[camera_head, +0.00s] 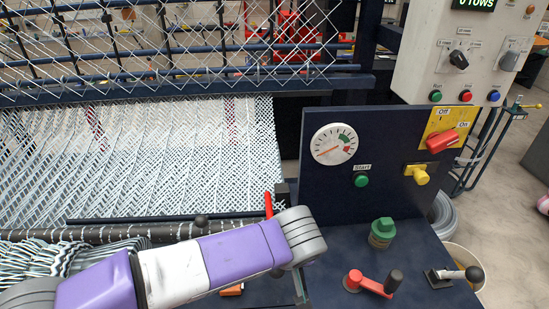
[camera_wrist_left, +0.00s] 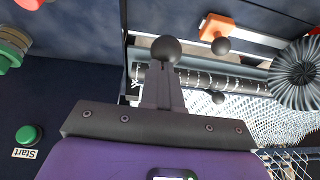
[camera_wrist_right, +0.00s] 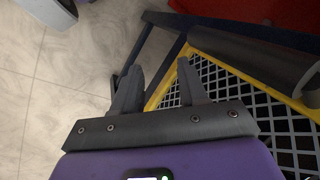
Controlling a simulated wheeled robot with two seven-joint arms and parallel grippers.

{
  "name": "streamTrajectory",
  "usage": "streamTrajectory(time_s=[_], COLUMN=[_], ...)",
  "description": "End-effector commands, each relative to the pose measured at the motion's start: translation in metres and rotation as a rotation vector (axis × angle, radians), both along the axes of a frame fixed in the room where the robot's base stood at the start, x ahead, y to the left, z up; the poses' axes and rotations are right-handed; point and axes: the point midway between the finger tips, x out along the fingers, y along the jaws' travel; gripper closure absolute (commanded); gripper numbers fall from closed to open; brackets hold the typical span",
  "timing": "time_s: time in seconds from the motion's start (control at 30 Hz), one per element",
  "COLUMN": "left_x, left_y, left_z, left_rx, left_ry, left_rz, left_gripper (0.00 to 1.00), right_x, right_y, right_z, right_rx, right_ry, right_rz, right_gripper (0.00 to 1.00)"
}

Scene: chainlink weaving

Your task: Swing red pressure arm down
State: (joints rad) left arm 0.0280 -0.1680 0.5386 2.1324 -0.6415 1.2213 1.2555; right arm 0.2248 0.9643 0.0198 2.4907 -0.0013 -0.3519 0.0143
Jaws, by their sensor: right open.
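A slim red arm (camera_head: 268,205) stands upright at the right end of the woven mesh, beside the dark control panel. Its lower part is hidden behind my left arm. My left gripper (camera_wrist_left: 163,68) has its fingers together, with a dark ball knob (camera_wrist_left: 166,48) right at the tips. I cannot tell whether they hold the knob or its stem, or which lever it belongs to. In the head view my left arm crosses the front and hides this gripper. My right gripper (camera_wrist_right: 157,88) is open and empty, above the floor beside a yellow-edged mesh frame (camera_wrist_right: 180,70).
The panel (camera_head: 310,185) carries a gauge (camera_head: 334,144), a green start button (camera_head: 361,180) and a red switch (camera_head: 442,141). An orange block with a knob (camera_wrist_left: 215,25) is near my left gripper.

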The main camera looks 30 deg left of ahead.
Motion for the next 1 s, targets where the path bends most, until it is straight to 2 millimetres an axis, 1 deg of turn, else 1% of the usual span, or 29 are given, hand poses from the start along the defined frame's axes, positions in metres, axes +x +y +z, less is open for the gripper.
streamTrajectory(time_s=[0.03,0.13,0.27,0.37,0.5,0.6,0.7,0.83,1.0], left_x=[-0.003,-0.001,0.004,0.007,-0.007,-0.015,-0.022,-0.027,-0.03], left_y=[0.0,0.0,0.001,0.0,-0.012,-0.018,-0.023,-0.027,-0.029], left_z=[-0.006,0.003,0.026,0.047,0.077,0.095,0.11,0.121,0.126], left_rx=[-0.002,-0.001,-0.001,-0.001,0.0,0.0,0.0,0.0,0.0], left_ry=[0.027,0.024,0.012,0.0,-0.004,-0.004,-0.003,-0.002,-0.004], left_rz=[0.003,0.003,0.003,0.002,0.0,0.0,-0.001,0.002,0.001], left_gripper=[1.0,1.0,1.0,1.0,1.0,1.0,1.0,1.0,1.0], right_x=[0.0,0.0,0.0,0.0,0.0,0.0,0.0,0.0,0.0], right_y=[0.0,0.0,0.0,0.0,0.0,0.0,0.0,0.0,0.0], right_z=[0.001,0.008,0.023,0.036,0.043,0.048,0.053,0.056,0.057], right_rx=[0.0,0.0,0.0,0.0,0.0,0.0,0.0,0.0,0.0], right_ry=[0.0,0.0,0.0,0.0,0.0,0.0,0.0,0.0,0.0], right_rz=[0.0,0.0,0.0,0.0,0.0,0.0,0.0,0.0,0.0], right_gripper=[0.57,0.57,0.57,0.57,0.57,0.57,0.57,0.57,0.57])
